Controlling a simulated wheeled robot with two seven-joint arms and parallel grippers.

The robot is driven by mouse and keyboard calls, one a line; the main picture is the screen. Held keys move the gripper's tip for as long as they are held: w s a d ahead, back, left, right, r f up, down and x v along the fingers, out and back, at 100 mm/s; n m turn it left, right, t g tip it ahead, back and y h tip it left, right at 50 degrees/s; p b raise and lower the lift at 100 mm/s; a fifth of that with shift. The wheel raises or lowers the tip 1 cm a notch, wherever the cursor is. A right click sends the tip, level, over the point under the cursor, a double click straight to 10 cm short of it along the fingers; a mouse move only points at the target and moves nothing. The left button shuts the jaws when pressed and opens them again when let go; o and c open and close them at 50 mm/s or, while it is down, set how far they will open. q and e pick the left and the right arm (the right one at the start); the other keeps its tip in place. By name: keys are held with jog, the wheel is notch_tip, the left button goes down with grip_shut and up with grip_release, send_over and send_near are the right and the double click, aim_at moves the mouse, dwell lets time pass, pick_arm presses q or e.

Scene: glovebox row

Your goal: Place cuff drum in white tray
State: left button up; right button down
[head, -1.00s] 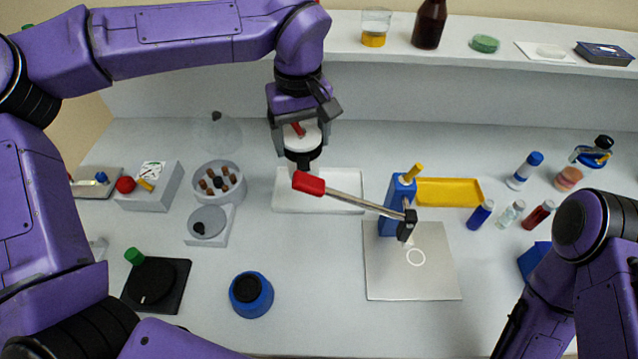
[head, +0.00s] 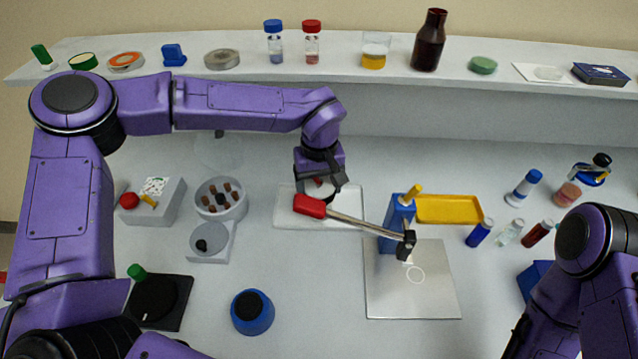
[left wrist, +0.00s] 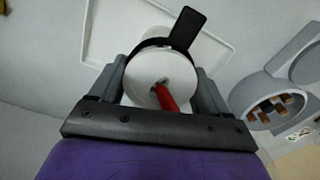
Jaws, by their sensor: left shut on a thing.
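The cuff drum (left wrist: 150,72) is a white cylinder with a black band, a black tab and a red stub at its centre. My left gripper (head: 321,190) is shut on it, with a finger on each side in the left wrist view. In the head view the drum is mostly hidden by the gripper and a red lever grip. The white tray (head: 284,216) is flat and shallow, and the gripper is over it. Whether the drum touches the tray floor I cannot tell. My right arm is at the lower right; its gripper does not show.
A blue lever press (head: 394,232) stands right of the tray, its red-gripped lever (head: 310,206) reaching across the tray's front. A grey round holder (head: 237,208) with brown vials is to the left. A yellow tray (head: 447,209) and several bottles are to the right.

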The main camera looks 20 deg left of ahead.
pick_arm(q)
jog(key=o, duration=1.4)
jog(key=shift+o, duration=0.2)
notch_tip(320, 180, up, 12)
jog(key=shift+b, duration=0.45)
